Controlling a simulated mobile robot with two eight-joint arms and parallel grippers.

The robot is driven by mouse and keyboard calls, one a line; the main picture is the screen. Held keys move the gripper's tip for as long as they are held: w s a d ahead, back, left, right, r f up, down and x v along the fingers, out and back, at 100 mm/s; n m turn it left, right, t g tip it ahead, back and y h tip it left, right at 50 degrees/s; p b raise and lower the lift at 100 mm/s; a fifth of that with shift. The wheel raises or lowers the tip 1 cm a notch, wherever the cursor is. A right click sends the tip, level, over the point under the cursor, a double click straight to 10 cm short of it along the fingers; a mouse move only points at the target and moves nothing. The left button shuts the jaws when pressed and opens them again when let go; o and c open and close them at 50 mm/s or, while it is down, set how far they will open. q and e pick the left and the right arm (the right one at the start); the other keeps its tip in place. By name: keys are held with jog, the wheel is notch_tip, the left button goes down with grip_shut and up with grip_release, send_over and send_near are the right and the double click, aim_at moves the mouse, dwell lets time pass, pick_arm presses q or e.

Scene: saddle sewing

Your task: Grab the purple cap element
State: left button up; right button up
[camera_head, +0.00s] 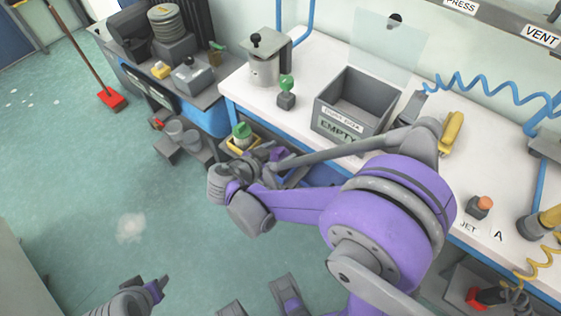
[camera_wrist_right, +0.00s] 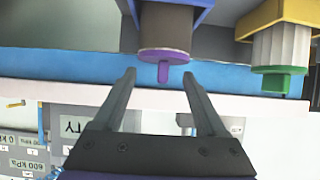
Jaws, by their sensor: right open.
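The purple cap element (camera_wrist_right: 163,58) shows in the right wrist view as a flat round disc with a small tab, on the end of a grey cylinder. My right gripper (camera_wrist_right: 160,78) is open and empty; its two fingers stand on either side of the cap's tab, apart from it. In the head view, a purple part (camera_head: 280,154) shows beside my right gripper (camera_head: 268,168), partly hidden by my arm. My left gripper (camera_head: 157,285) is at the lower left of the head view, over the floor, far from the cap; its jaw opening is not clear.
A green cap (camera_wrist_right: 275,82) on a ribbed white piece sits in a yellow holder (camera_wrist_right: 272,18) right of the purple one. The white bench (camera_head: 310,60) carries a grey bin (camera_head: 322,118) marked EMPTY and a green-knobbed part (camera_head: 286,98). The floor at left is largely clear.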

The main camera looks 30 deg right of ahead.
aim_at(286, 149)
jog(key=x, duration=0.4)
jog(key=shift+f, duration=0.1)
grip_shut()
dwell(0.3)
